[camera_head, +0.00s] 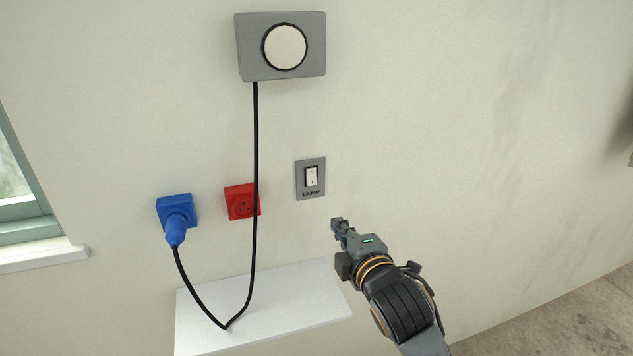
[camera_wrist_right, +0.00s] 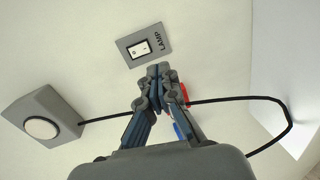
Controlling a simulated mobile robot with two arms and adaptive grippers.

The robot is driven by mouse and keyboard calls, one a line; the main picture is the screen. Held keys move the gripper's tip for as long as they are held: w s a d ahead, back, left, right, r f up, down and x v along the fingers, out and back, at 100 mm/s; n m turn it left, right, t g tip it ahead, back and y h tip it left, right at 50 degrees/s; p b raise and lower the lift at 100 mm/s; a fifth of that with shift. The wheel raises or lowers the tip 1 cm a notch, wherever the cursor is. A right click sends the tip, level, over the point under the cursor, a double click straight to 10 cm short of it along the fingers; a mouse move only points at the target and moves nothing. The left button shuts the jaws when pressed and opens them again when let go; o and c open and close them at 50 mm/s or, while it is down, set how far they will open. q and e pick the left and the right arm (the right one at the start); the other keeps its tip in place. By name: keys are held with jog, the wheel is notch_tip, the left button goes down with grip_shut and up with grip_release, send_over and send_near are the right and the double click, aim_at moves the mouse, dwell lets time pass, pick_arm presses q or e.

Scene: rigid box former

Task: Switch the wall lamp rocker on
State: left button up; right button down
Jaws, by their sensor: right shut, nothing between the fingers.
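The lamp rocker (camera_head: 312,177) is a white switch on a grey plate marked LAMP, fixed to the wall. It also shows in the right wrist view (camera_wrist_right: 139,48), just beyond the fingertips. My right gripper (camera_head: 337,224) is shut and empty, below and slightly right of the switch plate, apart from it in the head view. It shows from behind in the right wrist view (camera_wrist_right: 158,70). The wall lamp (camera_head: 284,47) is a grey box with a round pale disc, above the switch. My left gripper is not in view.
A blue plug in a blue socket (camera_head: 175,216) and a red socket (camera_head: 242,202) are left of the switch. A black cable (camera_head: 256,140) hangs from the lamp to the blue plug, looping over a white shelf (camera_head: 265,308) below. A window is at far left.

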notch_tip(320, 180, up, 3)
jog(key=p, duration=0.3)
send_near(313, 183)
jog(key=shift+n+y, duration=0.3)
jog(key=x, duration=0.7)
jog(key=shift+d+f, duration=0.15)
